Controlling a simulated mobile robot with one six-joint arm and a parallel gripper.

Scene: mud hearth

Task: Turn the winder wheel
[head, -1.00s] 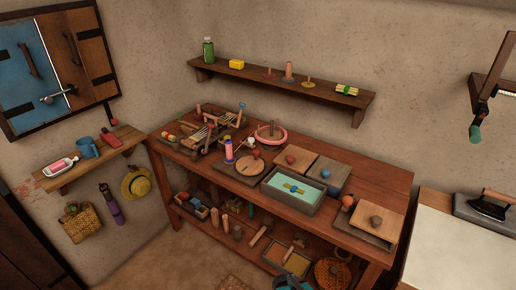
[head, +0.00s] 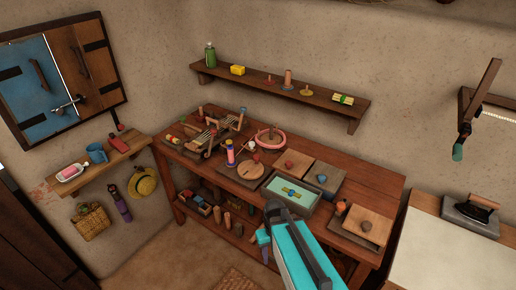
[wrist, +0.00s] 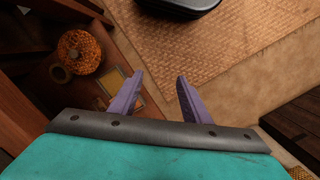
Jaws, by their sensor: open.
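On the wooden workbench (head: 385,185), a pink-rimmed wheel (head: 270,138) with an upright peg stands near the back. In front of it is a round wooden disc (head: 250,171) with a small red knob, beside a pink spool (head: 230,154). I cannot tell for certain which of these is the winder wheel. My gripper (wrist: 157,88) is open and empty, its purple fingers apart. In the head view my teal arm rises at the bench's front edge, well short of both. The wrist view shows neither.
A teal-lined tray (head: 270,196), lidded boxes and knobbed boards crowd the bench right of the disc. A loom-like wooden frame (head: 215,130) stands at the left. The lower shelf holds several items, including a woven basket (wrist: 79,52). A wall shelf (head: 290,88) hangs above.

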